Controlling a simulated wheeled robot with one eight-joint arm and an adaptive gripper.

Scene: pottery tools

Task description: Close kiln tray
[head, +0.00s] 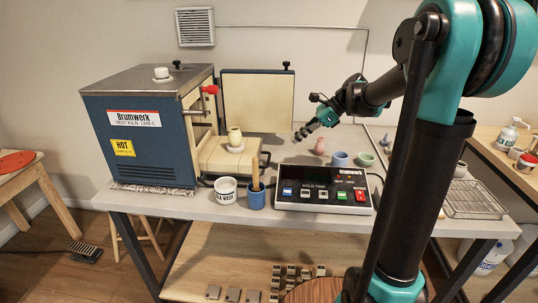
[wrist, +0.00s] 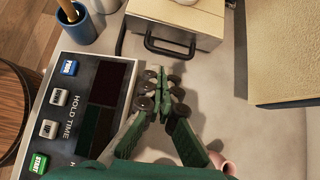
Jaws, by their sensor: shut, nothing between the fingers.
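The kiln (head: 140,130) is a blue-grey box labelled "Brumwerk" on the left of the table. Its cream tray (head: 215,162) is pulled out to the right and bears a small beige pot (head: 234,137) on a pale disc. In the wrist view the tray front (wrist: 205,35) shows at the top with its black handle (wrist: 168,45). My gripper (head: 298,139) is shut and empty, to the right of the tray in the head view. In the wrist view my gripper (wrist: 160,75) points at the handle, apparently just short of it; contact cannot be told.
The control box (head: 322,190) stands at the table's front, close to my gripper in the wrist view. A white tub (head: 226,191) and blue cup (head: 256,198) stand before the tray. The open kiln door (head: 257,98) stands behind. Small pots (head: 340,159) lie right.

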